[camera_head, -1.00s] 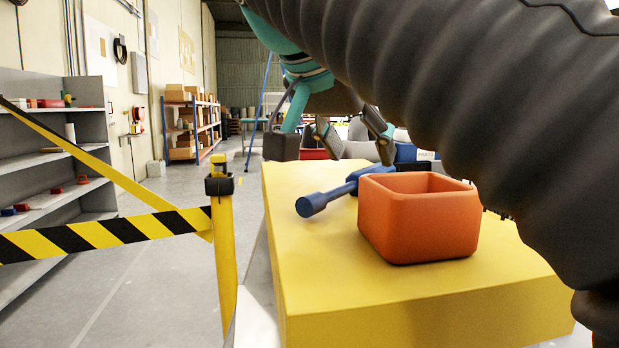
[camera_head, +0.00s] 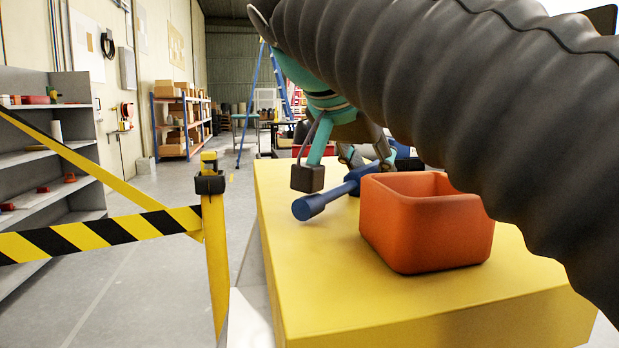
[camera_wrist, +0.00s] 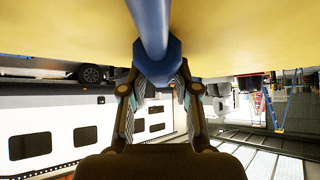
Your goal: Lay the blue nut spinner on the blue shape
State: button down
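The blue nut spinner (camera_head: 325,201) lies on the yellow block top (camera_head: 300,270), left of the orange box, its round end toward me. Its far end is hidden behind the box and my gripper. My gripper (camera_head: 367,158) is low over the far part of the spinner, with its fingers apart on either side of it. In the wrist view, the blue shaft and collar (camera_wrist: 157,62) show between the finger ends of my gripper (camera_wrist: 161,88); the collar overlaps them, and I cannot make out firm contact. I see no blue shape in either view.
An open orange box (camera_head: 428,230) stands on the block just right of the spinner. A yellow post (camera_head: 213,260) with striped tape (camera_head: 100,235) stands at left, before a grey shelf (camera_head: 45,150). My arm covers the upper right.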

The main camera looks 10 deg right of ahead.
jog(key=shift+r, duration=0.1)
jog(key=shift+r, duration=4.9)
